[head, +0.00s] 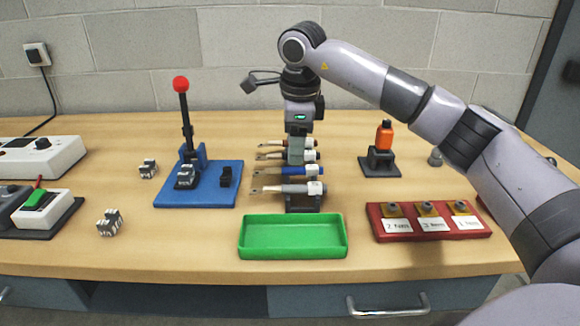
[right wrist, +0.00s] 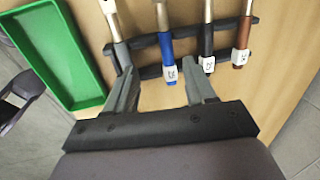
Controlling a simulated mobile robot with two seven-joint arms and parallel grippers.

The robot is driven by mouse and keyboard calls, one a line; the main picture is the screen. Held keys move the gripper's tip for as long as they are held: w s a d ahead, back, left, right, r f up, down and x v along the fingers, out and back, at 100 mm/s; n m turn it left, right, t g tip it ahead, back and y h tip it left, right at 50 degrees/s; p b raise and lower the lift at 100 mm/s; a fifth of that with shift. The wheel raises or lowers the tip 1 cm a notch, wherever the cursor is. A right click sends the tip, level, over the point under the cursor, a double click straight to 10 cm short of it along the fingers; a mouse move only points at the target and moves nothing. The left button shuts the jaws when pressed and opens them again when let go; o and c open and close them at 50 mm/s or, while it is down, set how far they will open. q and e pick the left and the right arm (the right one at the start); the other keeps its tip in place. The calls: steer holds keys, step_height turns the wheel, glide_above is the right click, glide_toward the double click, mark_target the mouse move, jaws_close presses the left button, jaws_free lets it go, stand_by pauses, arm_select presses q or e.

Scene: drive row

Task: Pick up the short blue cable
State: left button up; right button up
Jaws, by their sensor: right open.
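The blue cable (head: 289,170) lies across a dark rack (head: 302,206) among several others: grey, black and brown ones. It has a pale end and a white tag. In the right wrist view the blue cable (right wrist: 167,48) lies between the spread fingers, ahead of the palm; a gap to it cannot be judged. My right gripper (head: 297,158) points down over the rack and hides part of the cables. In the right wrist view my right gripper (right wrist: 160,80) is open and holds nothing. My left gripper is in neither view.
An empty green tray (head: 292,251) sits in front of the rack. A red block (head: 432,232) with labelled pieces is to its right. A blue base (head: 215,197) with a red-knobbed lever stands left.

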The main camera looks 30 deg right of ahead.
mark_target(304, 168)
steer(key=shift+h, duration=0.3)
steer(key=d+f, duration=0.1)
steer(key=f, duration=0.1)
steer(key=d+f, duration=0.1)
steer(key=f, duration=0.3)
steer(key=shift+w+d, duration=0.35)
steer(key=shift+d, duration=0.05)
steer(key=shift+c, duration=0.3)
jaws_close()
